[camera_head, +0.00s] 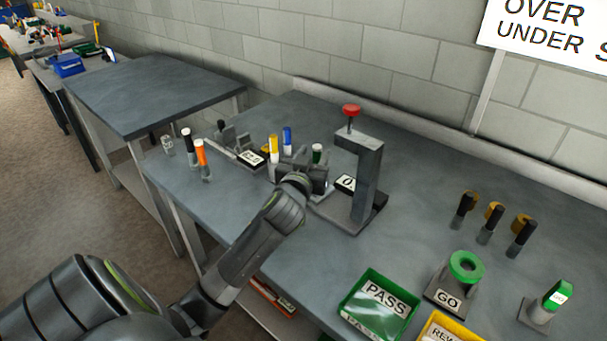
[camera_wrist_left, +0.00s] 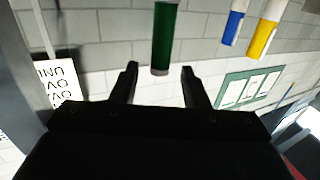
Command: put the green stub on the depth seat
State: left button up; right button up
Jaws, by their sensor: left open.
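The green stub (camera_wrist_left: 164,38) shows large in the left wrist view, its pale end near the gap between my fingertips. In the head view its pale and green top (camera_head: 317,150) shows just beyond my left gripper (camera_head: 308,172). My left gripper is open with nothing between its fingers; its fingertips also show in the left wrist view (camera_wrist_left: 160,76). I cannot tell for sure which fixture is the depth seat. A low fixture with a numbered display (camera_head: 251,158) stands left of the gripper. A press with a red knob (camera_head: 351,110) and a display (camera_head: 346,182) stands right.
Yellow (camera_head: 273,146) and blue (camera_head: 287,139) stubs stand close behind my gripper. Orange (camera_head: 201,153) and black-white (camera_head: 187,140) stubs stand left.

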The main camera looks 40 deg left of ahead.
pick_arm(q)
jog(key=v, duration=0.8)
jog(key=shift+s+b, duration=0.35)
jog(key=shift+b, duration=0.1)
jog(key=shift+d, duration=0.1)
